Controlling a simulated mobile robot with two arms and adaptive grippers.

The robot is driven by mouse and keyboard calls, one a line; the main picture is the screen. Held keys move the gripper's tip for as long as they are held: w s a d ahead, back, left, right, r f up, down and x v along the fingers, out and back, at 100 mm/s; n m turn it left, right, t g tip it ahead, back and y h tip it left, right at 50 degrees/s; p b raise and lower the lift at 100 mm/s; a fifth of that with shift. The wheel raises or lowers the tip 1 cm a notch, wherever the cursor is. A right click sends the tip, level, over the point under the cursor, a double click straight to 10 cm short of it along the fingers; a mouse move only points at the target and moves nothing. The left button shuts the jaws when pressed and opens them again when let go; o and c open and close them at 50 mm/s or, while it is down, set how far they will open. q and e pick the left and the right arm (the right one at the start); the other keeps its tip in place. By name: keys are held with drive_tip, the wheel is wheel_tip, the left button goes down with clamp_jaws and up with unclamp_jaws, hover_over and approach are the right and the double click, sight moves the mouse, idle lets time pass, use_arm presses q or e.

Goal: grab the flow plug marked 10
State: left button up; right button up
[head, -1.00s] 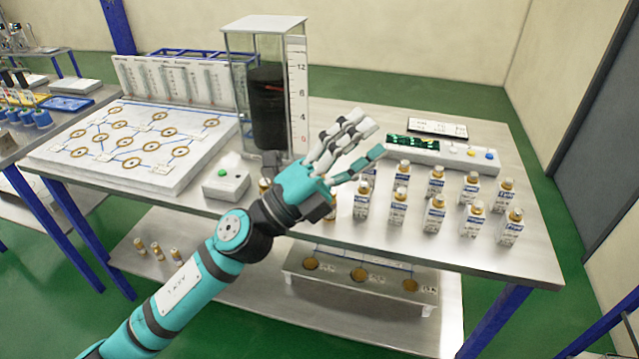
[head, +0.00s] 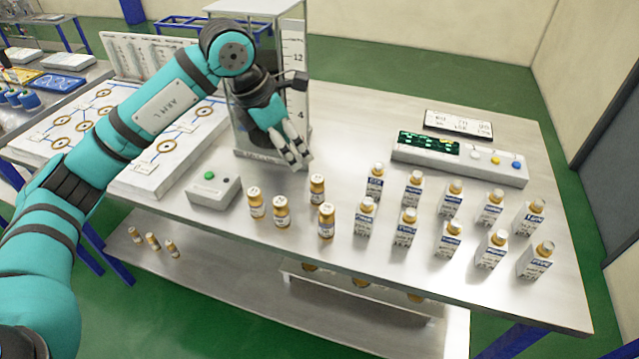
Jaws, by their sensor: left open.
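Several short brass plugs with white labels stand upright on the steel table in the middle of the head view: one at the left (head: 256,203), one beside it (head: 281,213), one behind (head: 317,190) and one to the right (head: 326,222). Their markings are too small to read, so I cannot tell which is marked 10. My left gripper (head: 297,157) is open and empty, pointing down above the table behind these plugs, apart from them. My right gripper is not in view.
A grey box with a green button (head: 212,191) stands left of the plugs. Several white-labelled bottles (head: 404,229) fill the right side. A clear column (head: 293,70) stands behind my gripper.

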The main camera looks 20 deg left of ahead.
sight(314, 179)
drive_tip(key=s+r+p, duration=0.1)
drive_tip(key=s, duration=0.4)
use_arm(q)
drive_tip(key=p+x, duration=0.1)
drive_tip(key=x, duration=0.8)
drive_tip(key=shift+w+d+f, duration=0.1)
drive_tip(key=shift+d+f, duration=0.05)
drive_tip(key=shift+f, duration=0.1)
drive_tip(key=shift+w+f, duration=0.15)
drive_tip(key=shift+f, duration=0.1)
drive_tip(key=p+x, duration=0.1)
drive_tip(key=x, duration=0.2)
drive_tip(key=shift+w+f+p, duration=0.35)
drive_tip(key=shift+w+d+f, duration=0.1)
drive_tip(key=shift+f, duration=0.25)
drive_tip(key=c, duration=0.7)
clamp_jaws()
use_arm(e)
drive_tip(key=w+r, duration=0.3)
